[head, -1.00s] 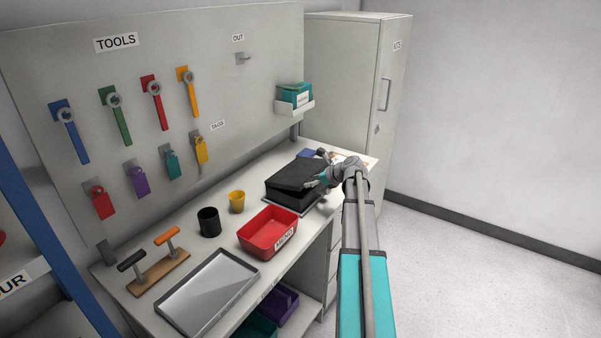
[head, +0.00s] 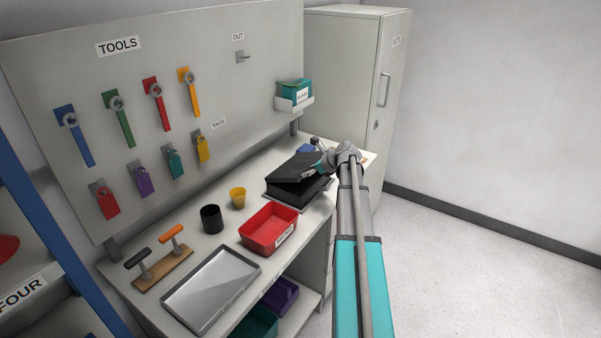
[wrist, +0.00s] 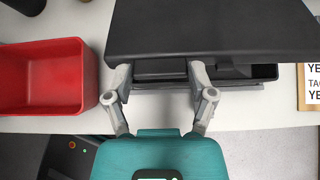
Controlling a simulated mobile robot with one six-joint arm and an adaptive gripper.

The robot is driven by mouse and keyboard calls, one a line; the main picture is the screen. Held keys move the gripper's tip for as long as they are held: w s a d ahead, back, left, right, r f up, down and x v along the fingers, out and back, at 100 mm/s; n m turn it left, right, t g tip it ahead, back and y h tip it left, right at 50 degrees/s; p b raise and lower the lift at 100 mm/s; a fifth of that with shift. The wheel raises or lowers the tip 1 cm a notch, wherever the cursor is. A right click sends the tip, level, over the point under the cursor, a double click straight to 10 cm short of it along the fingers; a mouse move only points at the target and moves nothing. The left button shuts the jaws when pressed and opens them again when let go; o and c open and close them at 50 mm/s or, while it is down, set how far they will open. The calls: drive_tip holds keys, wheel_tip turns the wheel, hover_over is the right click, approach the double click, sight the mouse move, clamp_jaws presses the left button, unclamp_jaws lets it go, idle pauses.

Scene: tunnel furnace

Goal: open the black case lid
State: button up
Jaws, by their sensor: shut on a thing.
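The black case (head: 283,190) stands on the bench near its far right end. Its lid (head: 298,167) is tilted up at the front, with a gap above the case body. In the wrist view the lid (wrist: 210,28) spans the top, and part of the case's dark inside (wrist: 240,72) shows below it. My gripper (head: 321,167) is at the lid's right front edge. In the wrist view my gripper (wrist: 160,72) has its two fingers reaching to the lid's edge; the fingertips are partly hidden under the lid.
A red bin (head: 268,229) stands left of the case, and it also shows in the wrist view (wrist: 45,78). A yellow cup (head: 238,198), a black cup (head: 211,219) and a metal tray (head: 210,288) are further left. A printed board (wrist: 310,85) lies right of the case.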

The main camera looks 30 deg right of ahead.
drive_tip(key=shift+g+h, duration=0.3)
drive_tip(key=shift+g, duration=0.5)
drive_tip(key=shift+w+a+r+p, duration=0.2)
drive_tip(key=shift+w+r+p, duration=0.3)
drive_tip(key=shift+r+p, duration=0.4)
drive_tip(key=shift+w+a+r+p, duration=0.15)
drive_tip(key=shift+w+r+p, duration=0.4)
drive_tip(key=shift+p, duration=0.6)
drive_tip(key=shift+w+a+r+p, duration=0.2)
drive_tip(key=shift+w+r+p, duration=0.2)
drive_tip(key=shift+r+p, duration=0.55)
drive_tip(key=shift+w, duration=0.1)
drive_tip(key=shift+a, duration=0.1)
drive_tip(key=shift+w+a+r+g+p, duration=0.1)
drive_tip(key=shift+w+r+g+p, duration=0.3)
drive_tip(key=shift+p, duration=0.4)
drive_tip(key=shift+g+h, duration=0.6)
drive_tip(key=shift+g, duration=0.2)
drive_tip(key=w+r+p, duration=0.1)
drive_tip(key=w+a+r+p, duration=0.1)
drive_tip(key=p, duration=0.1)
drive_tip(key=w+r+p, duration=0.1)
drive_tip(key=w, duration=0.1)
drive_tip(key=shift+w+a+p, duration=0.1)
drive_tip(key=shift+a+p, duration=0.25)
drive_tip(key=shift+a, duration=0.05)
